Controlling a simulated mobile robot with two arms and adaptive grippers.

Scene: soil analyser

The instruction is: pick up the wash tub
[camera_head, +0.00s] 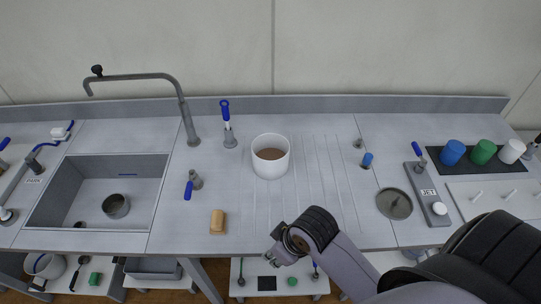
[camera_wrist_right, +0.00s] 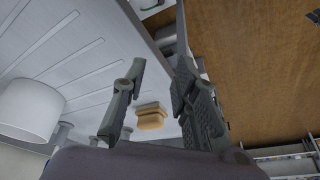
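A white round tub (camera_head: 270,157) with brown matter inside stands upright on the ribbed drainboard, near the middle of the head view. It also shows at the left of the right wrist view (camera_wrist_right: 28,110). A grey rectangular tub (camera_head: 153,267) sits on a low shelf under the counter, partly hidden by the counter. I cannot tell for certain which of these is the wash tub. My right gripper (camera_head: 282,249) is at the counter's front edge, in front of and apart from the white tub. In the wrist view its fingers (camera_wrist_right: 160,70) are spread and empty. My left gripper is out of view.
A tan block (camera_head: 217,221) lies left of my right gripper. The sink (camera_head: 107,190) with a tall faucet (camera_head: 184,110) is at left.

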